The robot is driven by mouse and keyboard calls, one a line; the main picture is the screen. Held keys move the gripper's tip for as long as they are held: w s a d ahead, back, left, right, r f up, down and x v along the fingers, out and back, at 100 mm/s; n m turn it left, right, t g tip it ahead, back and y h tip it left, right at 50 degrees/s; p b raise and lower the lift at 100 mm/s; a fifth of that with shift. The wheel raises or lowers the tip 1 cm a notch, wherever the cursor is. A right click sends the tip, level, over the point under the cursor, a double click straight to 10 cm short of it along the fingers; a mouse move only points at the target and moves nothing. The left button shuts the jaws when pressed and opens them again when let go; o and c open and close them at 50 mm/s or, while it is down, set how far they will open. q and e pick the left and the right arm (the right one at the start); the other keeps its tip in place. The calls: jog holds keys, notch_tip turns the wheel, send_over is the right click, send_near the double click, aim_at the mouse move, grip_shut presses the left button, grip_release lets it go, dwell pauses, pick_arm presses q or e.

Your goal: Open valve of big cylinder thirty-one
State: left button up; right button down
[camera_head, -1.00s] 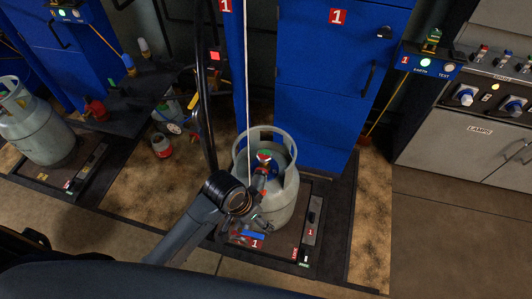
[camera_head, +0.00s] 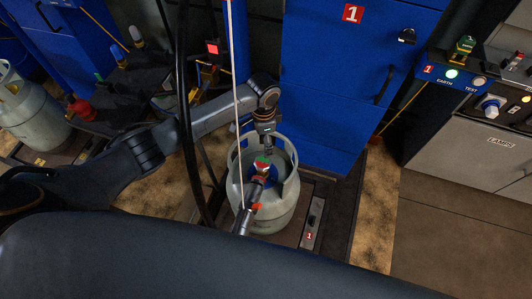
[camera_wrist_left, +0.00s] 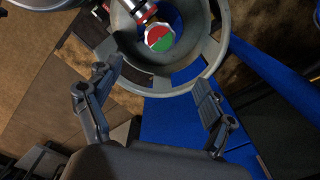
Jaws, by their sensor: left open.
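A large grey gas cylinder (camera_head: 262,212) with an open collar stands on the platform below the blue cabinet; no number is readable on it. Its valve knob (camera_head: 262,163), red, white and green, sits inside the collar with a red-banded connector (camera_head: 255,192) attached. My left gripper (camera_head: 265,143) points down over the far part of the collar, just above and behind the knob. In the left wrist view its fingers (camera_wrist_left: 160,78) are spread and empty, with the collar rim (camera_wrist_left: 150,88) between them and the knob (camera_wrist_left: 160,38) beyond their tips. My right gripper is not in view.
A blue cabinet (camera_head: 335,85) marked 1 stands right behind the cylinder. A black hose and a pale cable run down beside my left arm. A second grey cylinder (camera_head: 35,118) stands far left. A grey control cabinet (camera_head: 465,155) is at the right.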

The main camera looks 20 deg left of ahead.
pick_arm(q)
send_over(264, 162)
notch_tip(264, 162, down, 6)
jog(key=shift+r+b, duration=0.2)
jog(key=shift+b, duration=0.1)
notch_tip(264, 162, down, 6)
jog(key=shift+r+b, duration=0.1)
jog(key=shift+b, duration=0.5)
jog(key=shift+f, duration=0.6)
jog(key=shift+c, duration=0.4)
jog(key=c, duration=1.1)
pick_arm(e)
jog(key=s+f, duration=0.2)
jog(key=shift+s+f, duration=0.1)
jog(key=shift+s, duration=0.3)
